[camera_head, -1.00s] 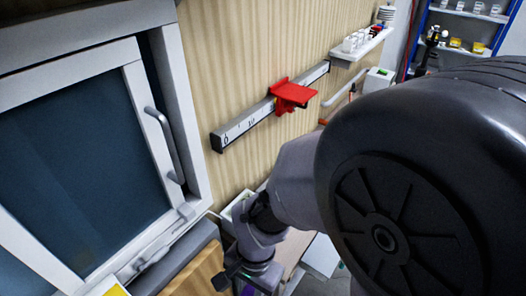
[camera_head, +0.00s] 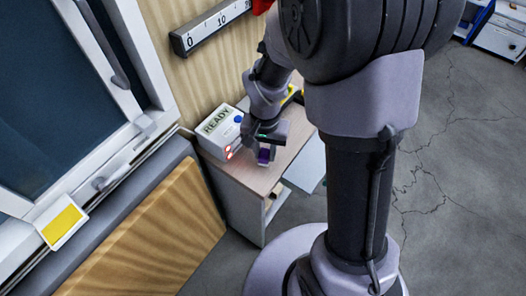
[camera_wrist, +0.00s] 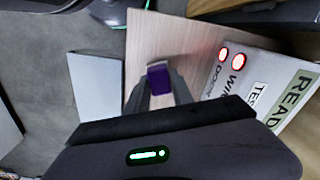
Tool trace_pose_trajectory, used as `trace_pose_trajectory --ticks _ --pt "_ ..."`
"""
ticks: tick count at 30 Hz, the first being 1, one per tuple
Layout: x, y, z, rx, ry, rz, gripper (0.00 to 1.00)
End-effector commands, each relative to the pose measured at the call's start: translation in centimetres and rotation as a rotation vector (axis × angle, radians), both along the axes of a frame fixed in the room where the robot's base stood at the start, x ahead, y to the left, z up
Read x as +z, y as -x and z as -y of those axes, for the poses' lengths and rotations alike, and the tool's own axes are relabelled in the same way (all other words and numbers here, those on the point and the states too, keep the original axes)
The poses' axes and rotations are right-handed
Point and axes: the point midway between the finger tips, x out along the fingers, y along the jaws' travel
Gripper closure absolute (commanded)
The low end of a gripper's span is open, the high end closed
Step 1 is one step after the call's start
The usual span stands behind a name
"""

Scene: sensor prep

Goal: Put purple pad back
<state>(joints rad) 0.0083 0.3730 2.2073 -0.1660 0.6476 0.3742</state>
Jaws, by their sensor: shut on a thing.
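The purple pad (camera_head: 264,155) is a small dark purple block between the fingertips of my gripper (camera_head: 268,150). In the wrist view the purple pad (camera_wrist: 159,79) sits at the ends of the two fingers of my gripper (camera_wrist: 160,85), which is shut on it. The pad is over the wooden top of a small cabinet (camera_head: 272,172). I cannot tell whether it touches the surface. My arm hides part of the cabinet top.
A white box marked READY (camera_head: 218,130) with two red lights stands beside my gripper on the cabinet. A pale grey panel (camera_head: 305,165) lies at the cabinet's right. A window (camera_head: 60,90) and a ruler rail (camera_head: 205,35) are on the left.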

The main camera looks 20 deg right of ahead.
Motion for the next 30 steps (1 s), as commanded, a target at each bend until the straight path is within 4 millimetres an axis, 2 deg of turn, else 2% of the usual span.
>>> trace_pose_trajectory --ticks 1,3,11,12,15,25,28,30 --pt "-1.7 0.1 0.0 0.000 0.000 -0.004 1.00" --pt "-2.4 0.1 0.0 0.000 0.000 -0.002 1.00" --pt "-2.2 0.1 -0.1 0.000 -0.001 -0.001 1.00" --pt "-2.3 0.1 -0.1 -0.001 -0.001 -0.001 0.70" --pt "-2.2 0.1 -0.1 -0.001 -0.001 -0.001 0.50" --pt "-1.8 0.1 -0.1 -0.001 -0.001 -0.001 0.50" --pt "0.1 0.0 -0.1 -0.001 0.000 0.001 0.50" --pt "2.3 0.0 -0.1 -0.001 -0.001 0.003 0.50"
